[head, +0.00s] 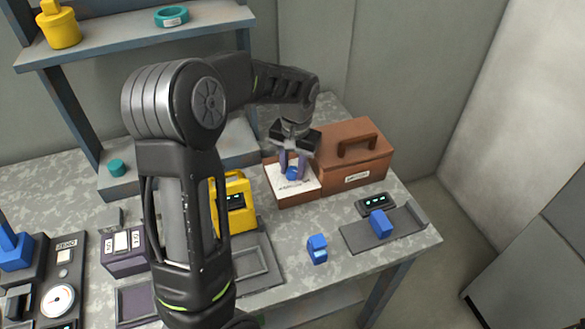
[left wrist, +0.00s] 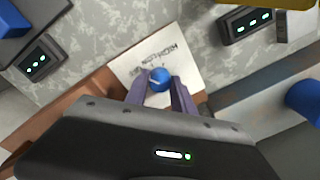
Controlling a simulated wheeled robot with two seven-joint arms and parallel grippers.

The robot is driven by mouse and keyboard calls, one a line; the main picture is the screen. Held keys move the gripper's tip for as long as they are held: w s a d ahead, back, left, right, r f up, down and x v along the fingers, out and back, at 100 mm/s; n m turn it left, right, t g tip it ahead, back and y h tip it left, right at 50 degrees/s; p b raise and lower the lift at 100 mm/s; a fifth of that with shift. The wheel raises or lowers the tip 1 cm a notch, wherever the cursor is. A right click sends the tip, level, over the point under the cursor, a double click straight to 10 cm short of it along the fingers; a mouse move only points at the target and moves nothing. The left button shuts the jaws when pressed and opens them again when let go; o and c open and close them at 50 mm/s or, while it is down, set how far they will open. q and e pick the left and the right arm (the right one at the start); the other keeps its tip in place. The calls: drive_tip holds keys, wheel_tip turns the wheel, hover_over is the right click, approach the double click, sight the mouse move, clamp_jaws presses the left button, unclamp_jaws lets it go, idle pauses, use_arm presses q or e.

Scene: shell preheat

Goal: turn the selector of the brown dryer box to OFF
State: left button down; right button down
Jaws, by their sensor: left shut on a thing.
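The brown dryer box (head: 345,152) stands at the back right of the table, with a handle on its lid. A white panel (head: 277,181) with dark print is on its lower left part and also shows in the left wrist view (left wrist: 188,62). The blue selector knob (head: 292,173) sits on that panel; it is also in the left wrist view (left wrist: 159,79), with a pale mark on it. My left gripper (head: 292,168) reaches down from above and is shut on the knob, its purple fingers on either side. My right gripper is not in view.
A yellow device (head: 233,203) and a purple-grey box (head: 124,254) stand left of the dryer box. A blue block (head: 317,249) lies in front, and another (head: 381,223) is on a grey tray (head: 413,220) by a small display (head: 376,204). A shelf (head: 130,44) rises behind.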

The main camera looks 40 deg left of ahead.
sight(294, 171)
use_arm(q)
drive_tip(key=shift+n, duration=0.9)
drive_tip(key=c, duration=1.1)
unclamp_jaws()
drive_tip(key=shift+r, duration=0.15)
drive_tip(key=r, duration=0.7)
drive_tip(key=shift+w+d+r+b, duration=0.1)
drive_tip(key=shift+d+r+b, duration=0.1)
drive_tip(key=shift+r+b, duration=0.1)
